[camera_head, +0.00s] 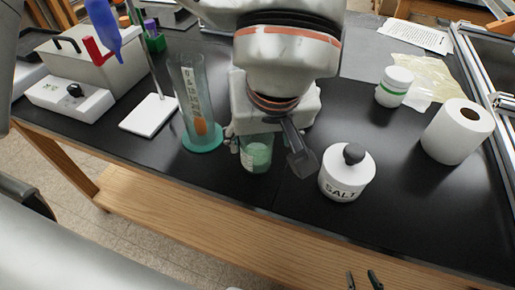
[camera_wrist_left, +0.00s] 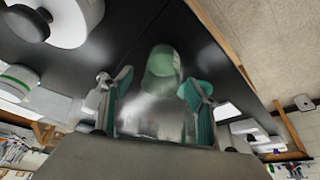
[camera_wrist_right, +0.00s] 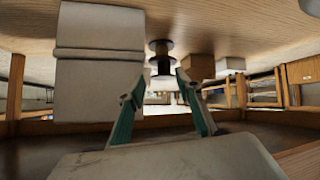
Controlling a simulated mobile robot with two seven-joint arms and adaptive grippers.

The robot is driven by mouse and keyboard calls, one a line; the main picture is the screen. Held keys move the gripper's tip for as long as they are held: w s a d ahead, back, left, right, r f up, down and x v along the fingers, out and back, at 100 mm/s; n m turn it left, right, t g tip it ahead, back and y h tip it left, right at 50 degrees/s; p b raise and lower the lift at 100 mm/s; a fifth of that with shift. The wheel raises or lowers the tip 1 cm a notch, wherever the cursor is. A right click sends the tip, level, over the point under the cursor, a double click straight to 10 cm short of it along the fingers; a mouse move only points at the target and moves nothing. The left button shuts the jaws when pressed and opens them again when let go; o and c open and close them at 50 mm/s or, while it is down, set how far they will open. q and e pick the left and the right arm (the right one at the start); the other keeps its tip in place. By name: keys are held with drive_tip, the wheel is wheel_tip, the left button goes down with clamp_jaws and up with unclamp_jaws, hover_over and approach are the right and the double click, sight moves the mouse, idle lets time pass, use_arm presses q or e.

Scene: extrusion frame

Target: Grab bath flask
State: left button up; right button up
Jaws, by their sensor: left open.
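The bath flask, as I take it, is a small clear glass vessel with green contents and a pale label (camera_head: 256,153). It stands on the black bench top near the front edge. It also shows in the left wrist view (camera_wrist_left: 162,67). My left gripper (camera_head: 270,150) is over it, pointing down, with its fingers open. In the left wrist view the two fingers (camera_wrist_left: 158,85) are on either side of the glass, and I see no clear contact. The flask's upper part is hidden in the head view. My right gripper (camera_wrist_right: 154,88) is open and empty, low in front of the bench.
A tall graduated cylinder (camera_head: 195,105) stands just left of the flask. A white salt jar (camera_head: 346,175) stands to the right. A white bottle (camera_head: 394,87) and paper roll (camera_head: 457,132) are farther right. A white stand base (camera_head: 149,115) is at left. Bare bench lies beyond the salt jar.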

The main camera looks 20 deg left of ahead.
sight(257, 145)
use_arm(q)
drive_tip(key=x, duration=0.4)
drive_tip(key=shift+w+a+f, duration=0.1)
drive_tip(key=shift+a+f, duration=0.05)
drive_tip(key=shift+a, duration=0.25)
drive_tip(key=shift+w+f, duration=0.25)
drive_tip(key=shift+f, duration=0.1)
drive_tip(key=c, duration=1.2)
